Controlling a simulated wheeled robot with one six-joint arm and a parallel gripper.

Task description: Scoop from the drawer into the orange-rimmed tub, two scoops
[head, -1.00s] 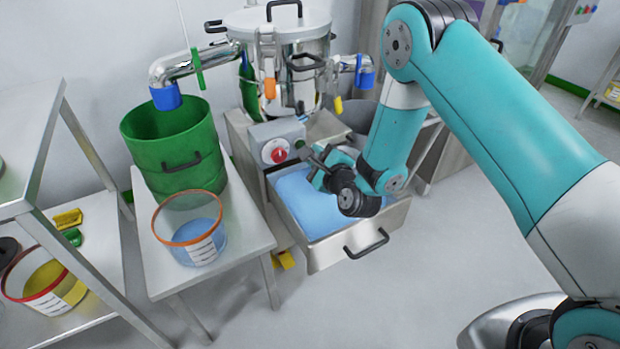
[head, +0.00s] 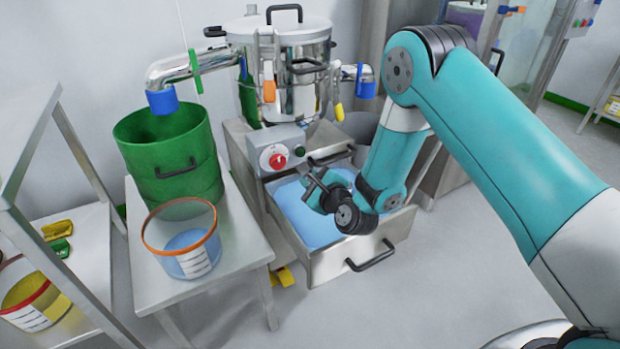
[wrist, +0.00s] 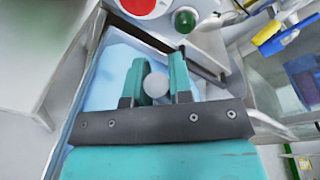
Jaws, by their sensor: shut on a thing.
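The open drawer (head: 325,270) is a steel box below a control panel, with light blue powder (head: 300,220) inside. The powder also shows in the wrist view (wrist: 101,82). The orange-rimmed tub (head: 205,256) is clear with a white label and stands on a bench left of the drawer. Some blue material is in its bottom. My gripper (head: 312,190) is over the drawer. In the wrist view my gripper (wrist: 160,78) is shut on a pale rounded piece (wrist: 155,86), seemingly the scoop's handle. The scoop's bowl is hidden, so I cannot tell whether it holds powder.
A green drum (head: 165,150) stands behind the tub on the bench (head: 225,285). A steel vessel (head: 290,75) with pipes stands behind the drawer. A shelf at left holds a yellow-filled tub (head: 38,305). The floor in front of the drawer is clear.

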